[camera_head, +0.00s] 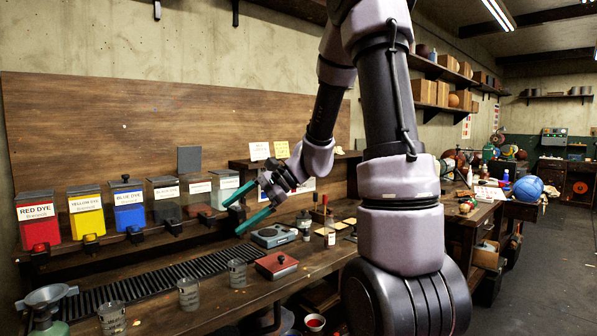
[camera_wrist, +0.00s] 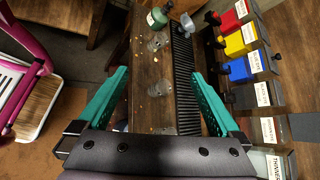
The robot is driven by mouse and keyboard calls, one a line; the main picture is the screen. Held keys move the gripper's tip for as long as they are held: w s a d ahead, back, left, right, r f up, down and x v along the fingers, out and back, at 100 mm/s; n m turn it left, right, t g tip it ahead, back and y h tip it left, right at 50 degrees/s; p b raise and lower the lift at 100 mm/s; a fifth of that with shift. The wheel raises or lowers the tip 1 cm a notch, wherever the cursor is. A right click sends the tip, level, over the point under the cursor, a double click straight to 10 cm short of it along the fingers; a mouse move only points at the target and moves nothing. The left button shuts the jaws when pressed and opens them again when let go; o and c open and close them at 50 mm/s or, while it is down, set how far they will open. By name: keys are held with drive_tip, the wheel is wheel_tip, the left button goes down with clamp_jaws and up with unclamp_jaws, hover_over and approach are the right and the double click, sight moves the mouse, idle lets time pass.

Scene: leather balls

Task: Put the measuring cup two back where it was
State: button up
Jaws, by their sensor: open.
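Three clear measuring cups stand in a row on the wooden bench: a near one (camera_head: 112,318), a middle one (camera_head: 189,292) and a far one (camera_head: 237,272). I cannot read which is number two. In the wrist view one cup (camera_wrist: 158,42) shows near the funnel end, and another (camera_wrist: 158,88) shows between my fingers. My gripper (camera_head: 232,219) is open and empty, with teal fingers spread above the bench. It also shows in the wrist view (camera_wrist: 160,74). No cup is touching the fingers.
Dye dispensers stand on a ledge behind: red (camera_head: 38,222), yellow (camera_head: 86,214), blue (camera_head: 128,206) and others. A black slatted grate (camera_head: 150,285) runs before them. A green bottle with a funnel (camera_head: 48,300), a red-topped box (camera_head: 276,265) and a scale (camera_head: 273,236) share the bench.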

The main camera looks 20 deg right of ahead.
drive_tip(key=s+d+r+n+t+h, duration=0.2)
drive_tip(key=s+d+r+n+h, duration=0.2)
drive_tip(key=s+r, duration=0.2)
drive_tip(key=s+d+r+n+t+h, duration=0.2)
drive_tip(key=s+d+r+n+h, duration=0.2)
drive_tip(key=s, duration=0.6)
wheel_tip(320, 180, up, 2)
drive_tip(key=shift+s+d+r+n+t+h, duration=0.15)
drive_tip(key=shift+d+n+t+h, duration=0.15)
drive_tip(key=shift+d+n+h, duration=0.15)
